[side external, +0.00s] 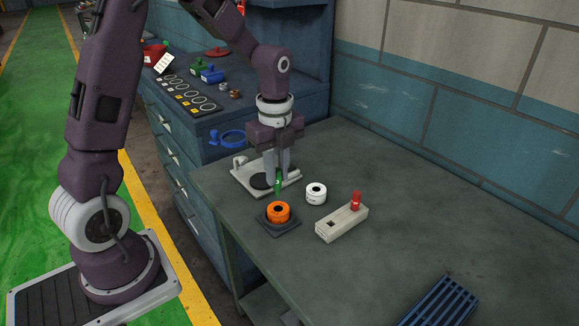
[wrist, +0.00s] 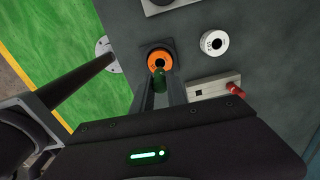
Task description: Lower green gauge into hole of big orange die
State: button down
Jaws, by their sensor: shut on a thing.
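The green gauge (side external: 278,182) is upright between the fingers of my gripper (side external: 277,170), which is shut on it. In the side view its lower end shows just behind and above the big orange die (side external: 278,213). The die is a ring with a dark hole, sitting on a dark square base on the bench. In the wrist view the green gauge (wrist: 159,77) lies between my fingertips (wrist: 160,84), at the near edge of the orange die (wrist: 160,57). The die's hole shows beside the gauge's end. I cannot tell the height gap exactly.
A white ring die (side external: 316,193) stands right of the orange one. A pale stand (side external: 248,184) is behind my gripper. A blue slatted rack (side external: 440,302) lies at front right. The bench's right side is clear.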

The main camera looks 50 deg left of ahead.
aim_at(278, 188)
jog(key=shift+f, duration=2.2)
jog(key=shift+f, duration=1.15)
dwell(2.8)
jog(key=c, duration=1.3)
grip_release()
jog(key=shift+o, duration=0.2)
notch_tip(278, 188, up, 7)
jog(key=shift+r, duration=0.1)
